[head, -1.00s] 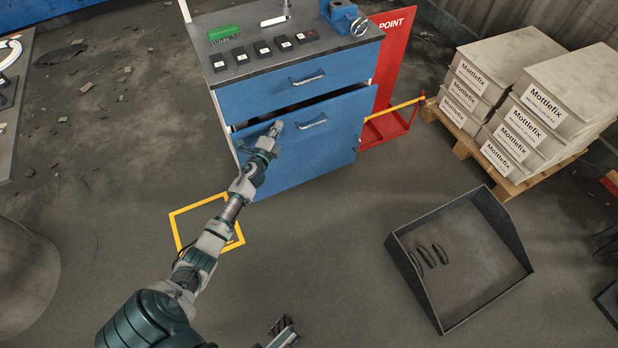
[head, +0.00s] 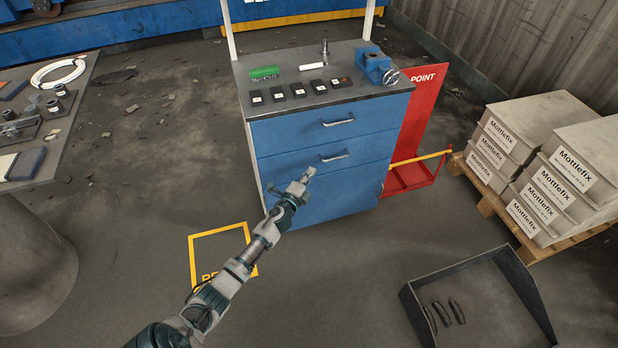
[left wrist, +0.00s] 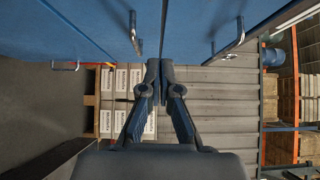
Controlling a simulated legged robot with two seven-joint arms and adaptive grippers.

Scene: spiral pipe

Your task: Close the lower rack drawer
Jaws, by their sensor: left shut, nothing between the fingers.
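The blue cabinet (head: 340,205) stands in the middle of the head view. Its lower rack drawer (head: 368,151) sits flush with the upper drawer (head: 375,119), with only a thin seam between them. The lower drawer's handle (head: 334,157) shows clear. My left gripper (head: 309,174) is shut and empty, in front of the lower part of the cabinet, left of and below that handle. In the left wrist view its closed fingertips (left wrist: 160,72) are close to the blue fronts; whether they touch is unclear. My right gripper is out of view.
A blue vise (head: 374,66), a green item (head: 264,72) and several black blocks lie on the cabinet top. A red stand (head: 422,125) is at its right. Pallet boxes (head: 560,185) and a dark open bin (head: 480,300) stand farther right. Floor in front is clear.

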